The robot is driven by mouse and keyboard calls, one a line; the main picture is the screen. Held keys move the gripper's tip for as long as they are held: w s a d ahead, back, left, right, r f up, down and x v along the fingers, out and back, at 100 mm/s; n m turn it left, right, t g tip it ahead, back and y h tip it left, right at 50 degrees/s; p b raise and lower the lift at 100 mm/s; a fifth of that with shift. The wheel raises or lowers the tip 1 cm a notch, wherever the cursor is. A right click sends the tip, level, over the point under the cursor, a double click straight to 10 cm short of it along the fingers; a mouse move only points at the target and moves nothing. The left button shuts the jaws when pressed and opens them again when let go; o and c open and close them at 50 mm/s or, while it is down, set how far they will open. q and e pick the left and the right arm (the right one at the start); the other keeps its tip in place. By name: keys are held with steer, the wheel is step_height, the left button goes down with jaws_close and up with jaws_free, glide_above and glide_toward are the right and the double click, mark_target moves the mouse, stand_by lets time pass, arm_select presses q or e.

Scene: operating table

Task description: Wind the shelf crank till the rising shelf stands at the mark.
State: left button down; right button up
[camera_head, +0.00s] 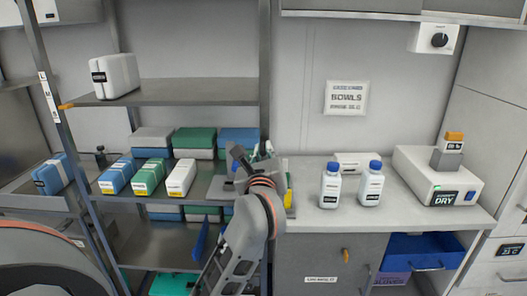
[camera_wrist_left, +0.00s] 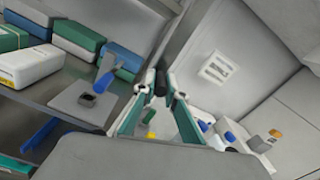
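The rising shelf (camera_head: 165,92) is a grey board at the upper left, bearing a white box. An orange pointer (camera_head: 66,106) at its left end is beside the post, below the middle of a white mark strip (camera_head: 48,97). In the left wrist view, a grey plate with a dark hub and a blue upright handle, apparently the crank (camera_wrist_left: 105,80), is left of my fingers. In the head view my arm largely hides that spot. My left gripper (camera_head: 252,155) is by the rack's right post; its fingers (camera_wrist_left: 161,85) appear apart from the handle.
Blue, green and white boxes (camera_head: 150,175) fill the middle shelf. Right of the rack, a counter (camera_head: 315,222) bears two blue-capped bottles (camera_head: 331,186) and a white dryer box (camera_head: 420,180). An open blue drawer (camera_head: 425,250) is below. The rack's right post (camera_head: 264,80) stands close to my gripper.

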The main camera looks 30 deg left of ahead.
steer(key=shift+f, duration=0.1)
arm_select(q)
steer(key=shift+s+a+f+n+b, duration=0.1)
steer(key=shift+a+f+n+b, duration=0.05)
steer(key=shift+n+b, duration=0.55)
steer(key=shift+s+a+f+n+b, duration=0.35)
steer(key=shift+a+f+n+b, duration=0.2)
steer(key=shift+n+b, duration=1.65)
steer(key=shift+s+a+f+n+b, duration=0.3)
steer(key=shift+a+f+n+b, duration=0.2)
steer(key=shift+n+b, duration=1.75)
steer(key=shift+s+a+f+n+b, duration=0.45)
steer(key=shift+n+b, duration=1.15)
steer(key=shift+n, duration=1.15)
arm_select(e)
step_height(320, 180, down, 11)
steer(key=d, duration=0.1)
steer(key=shift+d+n+h, duration=0.15)
steer(key=shift+n+h, duration=0.15)
arm_select(q)
steer(key=shift+w+a+f, duration=0.1)
steer(key=shift+f, duration=0.05)
arm_select(e)
steer(key=shift+s+f, duration=0.15)
steer(key=shift+s, duration=0.05)
